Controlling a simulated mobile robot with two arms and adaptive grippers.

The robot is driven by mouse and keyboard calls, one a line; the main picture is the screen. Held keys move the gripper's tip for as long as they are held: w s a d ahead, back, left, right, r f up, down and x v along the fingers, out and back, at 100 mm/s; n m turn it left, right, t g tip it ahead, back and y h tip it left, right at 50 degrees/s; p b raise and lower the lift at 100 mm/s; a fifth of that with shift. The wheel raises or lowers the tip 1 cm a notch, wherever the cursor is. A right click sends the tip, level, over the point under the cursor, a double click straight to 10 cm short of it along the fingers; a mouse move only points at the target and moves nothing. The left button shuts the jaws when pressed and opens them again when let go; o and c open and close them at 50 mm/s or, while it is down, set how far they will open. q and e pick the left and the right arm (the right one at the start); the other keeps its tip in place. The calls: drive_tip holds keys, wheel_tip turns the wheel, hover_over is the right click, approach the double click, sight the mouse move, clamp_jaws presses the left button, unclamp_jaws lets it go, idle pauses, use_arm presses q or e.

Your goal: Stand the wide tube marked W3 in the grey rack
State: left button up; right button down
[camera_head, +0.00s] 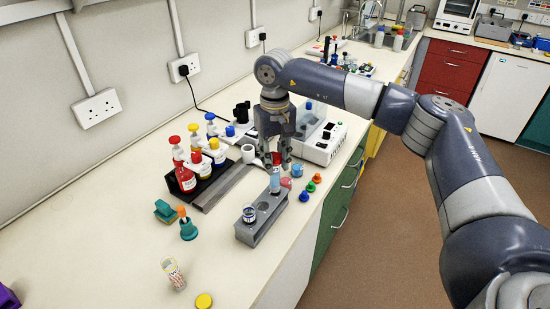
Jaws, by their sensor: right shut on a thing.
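The grey rack (262,224) stands on the bench near its front edge. My right gripper (276,164) points down over the rack's far end and is shut on a light-blue tube (275,184). That tube is upright, with its lower end at the rack's far end; I cannot tell how deep it sits. The markings on both tubes are too small to read, so I cannot tell which is W3. My left gripper is not in view.
A dark tray holds several red, yellow and blue-capped bottles (186,178) left of the rack. A white device (320,146) stands behind. Small coloured caps (310,187) lie to the right.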

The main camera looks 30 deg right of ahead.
sight(275, 178)
idle(0.7)
drive_tip(key=shift+f+b, duration=0.85)
drive_tip(key=shift+f, duration=0.4)
drive_tip(key=shift+f+b, duration=1.35)
drive_tip(key=shift+f, duration=0.7)
drive_tip(key=c, duration=1.2)
unclamp_jaws()
drive_tip(key=shift+c, duration=0.2)
